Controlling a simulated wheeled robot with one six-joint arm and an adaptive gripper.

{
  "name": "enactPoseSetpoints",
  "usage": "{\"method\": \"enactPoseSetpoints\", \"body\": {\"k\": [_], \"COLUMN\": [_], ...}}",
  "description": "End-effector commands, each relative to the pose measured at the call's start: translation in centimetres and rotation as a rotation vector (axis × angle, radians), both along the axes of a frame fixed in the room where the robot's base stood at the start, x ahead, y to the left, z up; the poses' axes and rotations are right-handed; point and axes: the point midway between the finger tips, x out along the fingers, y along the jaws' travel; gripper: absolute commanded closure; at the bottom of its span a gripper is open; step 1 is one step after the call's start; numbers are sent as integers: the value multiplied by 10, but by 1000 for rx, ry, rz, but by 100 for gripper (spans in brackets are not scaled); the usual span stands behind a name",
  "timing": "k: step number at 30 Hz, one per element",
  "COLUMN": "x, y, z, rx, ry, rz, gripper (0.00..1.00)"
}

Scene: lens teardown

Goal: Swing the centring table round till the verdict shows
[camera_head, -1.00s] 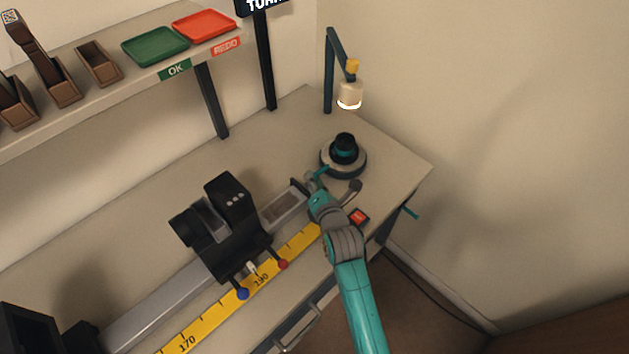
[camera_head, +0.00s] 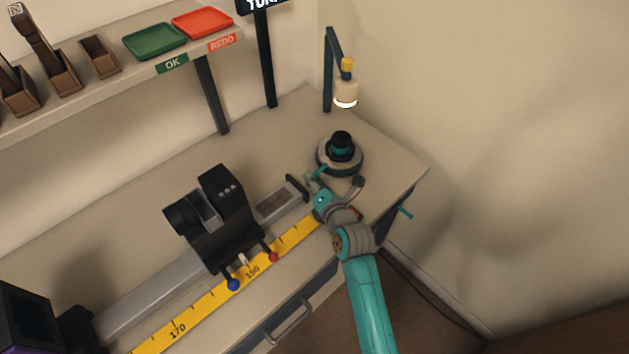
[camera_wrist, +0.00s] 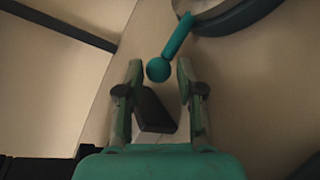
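The centring table (camera_head: 325,163) is a round grey disc on a dark base at the bench's right end. A black lens part with a teal band (camera_head: 341,147) stands on it. Its teal lever with a ball end (camera_head: 320,173) points toward my gripper (camera_head: 314,182). In the wrist view the lever (camera_wrist: 176,38) runs down from the table's rim (camera_wrist: 225,18), its ball (camera_wrist: 158,69) between the tips of my gripper (camera_wrist: 158,75). The fingers are open with gaps beside the ball; whether the ball is at fingertip depth, I cannot tell.
A lamp (camera_head: 345,93) hangs behind the table. A black carriage (camera_head: 222,225) sits on the rail left of my gripper, with a yellow scale (camera_head: 205,305) in front. Green (camera_head: 154,41) and red (camera_head: 203,23) trays stand on the shelf. A red button (camera_head: 356,212) is partly hidden by my arm.

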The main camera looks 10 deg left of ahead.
Motion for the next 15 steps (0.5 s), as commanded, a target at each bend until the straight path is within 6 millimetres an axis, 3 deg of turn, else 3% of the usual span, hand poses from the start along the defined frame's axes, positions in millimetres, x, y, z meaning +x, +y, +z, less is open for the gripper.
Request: {"method": "enactPoseSetpoints", "body": {"k": [11,15], "x": [-1,-11], "y": [0,-6], "z": [1,4], "rx": [2,2], "ry": [-1,-1], "rz": [1,0], "gripper": [47,47]}}
